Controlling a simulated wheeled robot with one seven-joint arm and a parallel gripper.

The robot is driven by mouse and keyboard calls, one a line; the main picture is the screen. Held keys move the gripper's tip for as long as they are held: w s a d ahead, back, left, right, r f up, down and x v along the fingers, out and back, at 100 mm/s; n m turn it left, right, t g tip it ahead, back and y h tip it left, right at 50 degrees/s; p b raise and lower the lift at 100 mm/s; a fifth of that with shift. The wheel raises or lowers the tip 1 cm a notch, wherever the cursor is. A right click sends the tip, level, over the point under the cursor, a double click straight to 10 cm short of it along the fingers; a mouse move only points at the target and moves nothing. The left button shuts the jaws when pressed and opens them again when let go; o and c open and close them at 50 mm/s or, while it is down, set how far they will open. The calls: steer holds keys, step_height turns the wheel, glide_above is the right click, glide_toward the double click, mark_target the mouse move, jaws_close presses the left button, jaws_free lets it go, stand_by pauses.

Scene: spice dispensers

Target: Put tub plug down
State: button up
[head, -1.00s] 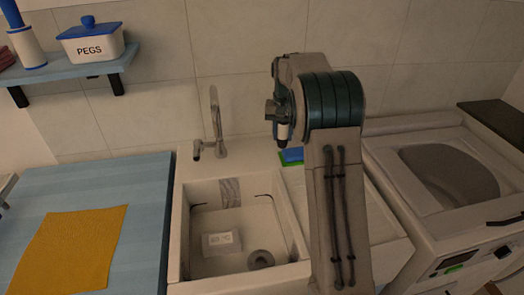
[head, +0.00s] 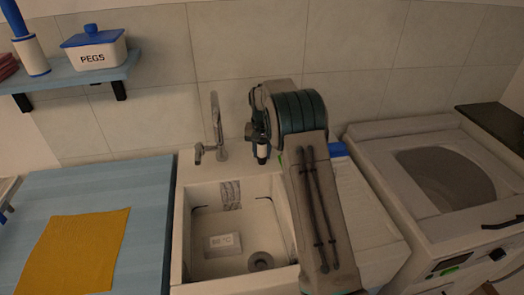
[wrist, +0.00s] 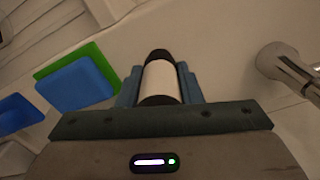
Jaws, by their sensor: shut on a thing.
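My gripper (wrist: 160,88) is shut on the tub plug (wrist: 160,80), a short cylinder with a pale middle band and dark ends. One finger shows on each side of it in the wrist view. In the head view the plug (head: 262,153) hangs roughly upright below my gripper (head: 261,142), near the back right of the sink. I cannot tell its exact height above the sink rim. The sink basin (head: 207,272) is below and to the left, with a round grey drain (head: 261,261) in its floor.
A chrome tap (head: 217,130) stands left of my gripper; it also shows at right in the wrist view (wrist: 290,68). A blue-and-green sponge (wrist: 75,85) lies close by. A labelled pale item (head: 222,243) lies in the basin. An orange cloth (head: 75,252) covers part of the blue counter (head: 130,185).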

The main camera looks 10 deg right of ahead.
steer(key=shift+f, duration=0.2)
steer(key=o, duration=0.9)
steer(key=shift+r, duration=0.1)
